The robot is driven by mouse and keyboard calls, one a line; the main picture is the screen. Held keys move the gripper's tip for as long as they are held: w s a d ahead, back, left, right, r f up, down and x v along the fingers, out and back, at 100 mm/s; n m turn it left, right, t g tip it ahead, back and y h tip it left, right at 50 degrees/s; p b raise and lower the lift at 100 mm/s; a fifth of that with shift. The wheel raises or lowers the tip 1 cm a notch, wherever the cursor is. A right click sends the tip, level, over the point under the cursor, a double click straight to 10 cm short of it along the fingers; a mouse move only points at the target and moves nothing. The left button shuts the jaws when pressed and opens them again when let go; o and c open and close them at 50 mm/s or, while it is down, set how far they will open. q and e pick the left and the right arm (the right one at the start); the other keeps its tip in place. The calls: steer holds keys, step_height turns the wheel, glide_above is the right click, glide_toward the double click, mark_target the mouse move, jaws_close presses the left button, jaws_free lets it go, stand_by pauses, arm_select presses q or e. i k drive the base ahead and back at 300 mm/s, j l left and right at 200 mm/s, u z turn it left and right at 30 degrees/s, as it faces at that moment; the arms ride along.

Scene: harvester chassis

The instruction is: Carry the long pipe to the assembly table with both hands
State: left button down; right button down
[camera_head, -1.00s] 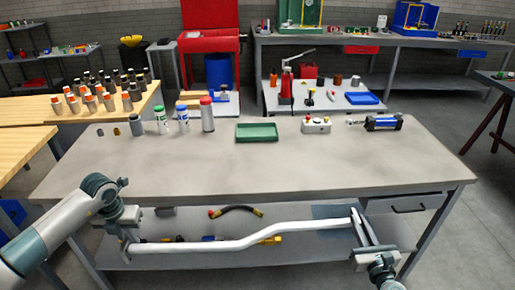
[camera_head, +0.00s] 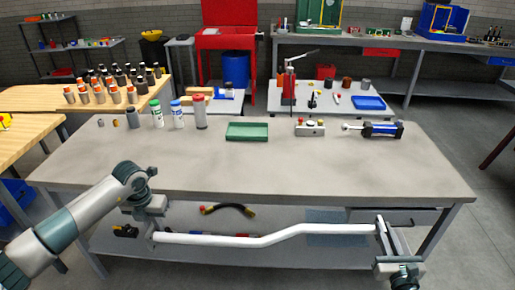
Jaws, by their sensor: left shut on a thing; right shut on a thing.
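The long pipe (camera_head: 262,241) is white with a bend near its middle. It is held roughly level across the front of the grey assembly table (camera_head: 290,175), lower in the picture than the tabletop's front edge. My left gripper (camera_head: 152,238) is shut on the pipe's left end. My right gripper (camera_head: 381,228) is shut on its right end. The pipe appears in front of the table's lower shelf; its exact distance from the table cannot be told. The gripped ends are partly hidden by the fingers.
The tabletop's front half is clear.

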mark_target(340, 168)
steer(key=i+l, duration=0.1)
steer(key=l, duration=1.35)
steer(key=i, duration=0.05)
